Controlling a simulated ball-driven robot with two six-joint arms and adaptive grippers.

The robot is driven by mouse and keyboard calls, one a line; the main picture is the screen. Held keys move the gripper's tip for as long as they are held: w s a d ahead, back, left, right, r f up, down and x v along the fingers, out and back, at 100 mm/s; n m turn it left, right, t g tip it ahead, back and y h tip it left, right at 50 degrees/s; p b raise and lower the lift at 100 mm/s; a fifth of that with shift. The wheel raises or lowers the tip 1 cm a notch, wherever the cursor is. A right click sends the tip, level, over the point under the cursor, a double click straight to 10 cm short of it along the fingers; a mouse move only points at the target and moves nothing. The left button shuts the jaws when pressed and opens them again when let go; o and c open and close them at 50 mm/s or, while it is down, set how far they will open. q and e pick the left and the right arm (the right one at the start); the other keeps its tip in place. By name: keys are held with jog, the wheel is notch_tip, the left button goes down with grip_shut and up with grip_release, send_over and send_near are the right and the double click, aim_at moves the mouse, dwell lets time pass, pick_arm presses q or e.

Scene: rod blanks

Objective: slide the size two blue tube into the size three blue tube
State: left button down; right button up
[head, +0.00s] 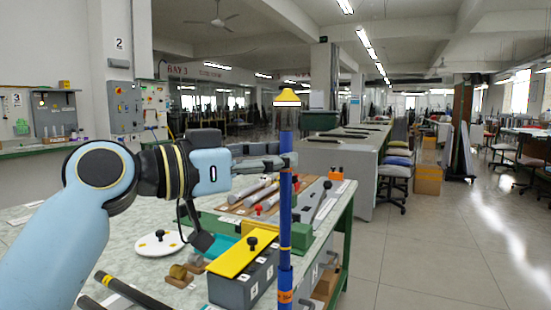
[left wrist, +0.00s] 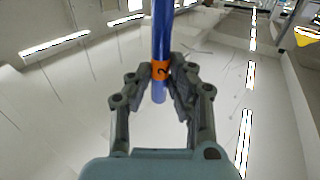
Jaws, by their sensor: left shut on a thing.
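My left gripper (head: 284,160) is shut on a blue tube (head: 286,143). In the left wrist view the same tube (left wrist: 161,35) carries an orange band marked 2 between the fingers (left wrist: 167,90), and a short end sticks out past the band. In the head view the tube stands upright. Below the fingers, blue tubing continues down in the same line to a thicker blue tube (head: 285,275) with an orange band near the bottom of the picture. I cannot tell whether the two tubes are apart, touching or nested. My right gripper is not in view.
A bench (head: 130,262) lies behind the tubes. It carries a grey box with a yellow top (head: 240,258), a white disc with a black knob (head: 160,243), dark rods (head: 135,293) and several grey rods on boards. Open floor (head: 430,250) lies to the right.

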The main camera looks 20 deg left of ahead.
pick_arm(q)
jog(key=shift+f+b, duration=1.6)
jog(key=shift+f, duration=0.35)
jog(key=c, duration=1.2)
grip_release()
jog(key=shift+o, duration=0.2)
send_near(281, 185)
jog(key=shift+v, duration=1.5)
